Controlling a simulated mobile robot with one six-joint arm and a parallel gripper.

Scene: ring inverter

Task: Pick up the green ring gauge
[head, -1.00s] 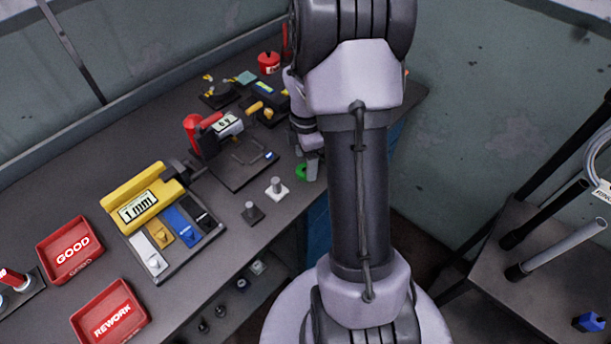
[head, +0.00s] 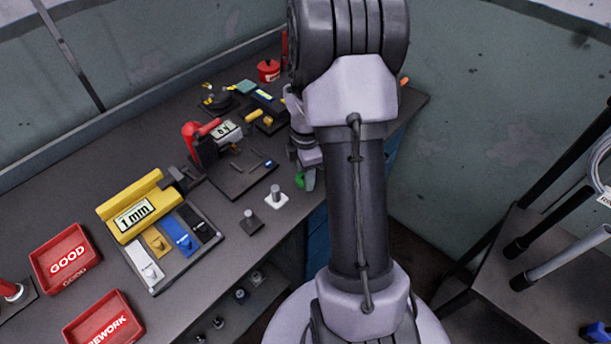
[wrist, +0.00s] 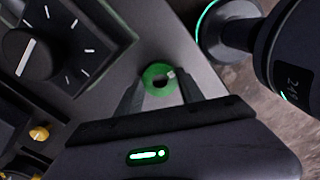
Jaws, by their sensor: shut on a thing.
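The green ring gauge (wrist: 148,77) is between the fingertips of my gripper (wrist: 160,88) in the wrist view, with its hole facing the camera. My gripper is shut on it. In the head view the ring (head: 299,180) shows as a small green patch beside my gripper (head: 308,178), near the bench's right front edge, partly hidden by the finger. I cannot tell whether the ring is clear of the bench top.
A white-based post (head: 277,197) and a dark-based post (head: 251,220) stand to the left of my gripper. A dial box (wrist: 45,50) is close in the wrist view.

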